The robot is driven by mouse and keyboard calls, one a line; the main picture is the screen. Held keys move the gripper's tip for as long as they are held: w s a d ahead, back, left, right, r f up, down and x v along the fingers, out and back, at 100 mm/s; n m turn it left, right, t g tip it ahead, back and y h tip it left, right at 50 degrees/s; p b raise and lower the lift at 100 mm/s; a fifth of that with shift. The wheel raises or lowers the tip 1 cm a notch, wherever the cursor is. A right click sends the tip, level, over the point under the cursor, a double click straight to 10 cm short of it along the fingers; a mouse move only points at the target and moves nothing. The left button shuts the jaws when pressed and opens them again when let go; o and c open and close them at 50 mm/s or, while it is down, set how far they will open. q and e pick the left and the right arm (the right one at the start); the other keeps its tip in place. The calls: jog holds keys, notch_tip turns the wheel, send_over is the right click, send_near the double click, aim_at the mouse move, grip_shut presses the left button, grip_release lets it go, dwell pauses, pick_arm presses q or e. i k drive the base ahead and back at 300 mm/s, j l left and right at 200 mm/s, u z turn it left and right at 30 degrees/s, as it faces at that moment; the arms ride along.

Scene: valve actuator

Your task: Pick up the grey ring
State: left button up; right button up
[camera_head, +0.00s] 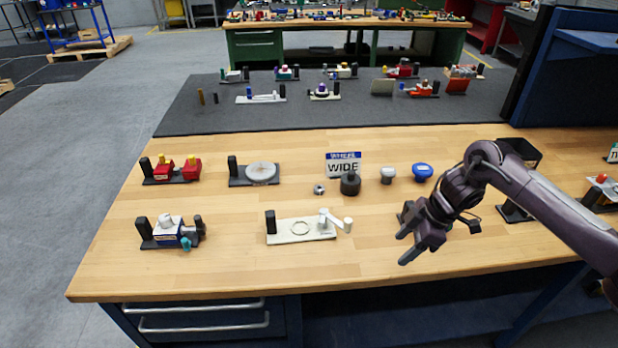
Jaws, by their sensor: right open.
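A small grey metallic ring-shaped piece (319,189) lies on the wooden bench just left of a black round knob (350,184). A thin grey ring outline (300,228) also shows on a pale flat plate (284,238) nearer the front; I cannot tell if it is a loose ring or part of the plate. My right gripper (404,247) is open and empty above the bench, to the right of both, with its fingers pointing left and down. My left gripper is not in view.
A white-headed knob (387,175) and a blue knob (422,171) stand behind my right gripper. A sign (344,163) stands behind the black knob. The front bench strip is clear.

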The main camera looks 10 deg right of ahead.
aim_at(319, 189)
jog(key=i+j, duration=0.3)
jog(key=i, duration=0.2)
jog(key=i+j, duration=0.25)
jog(key=i, duration=0.3)
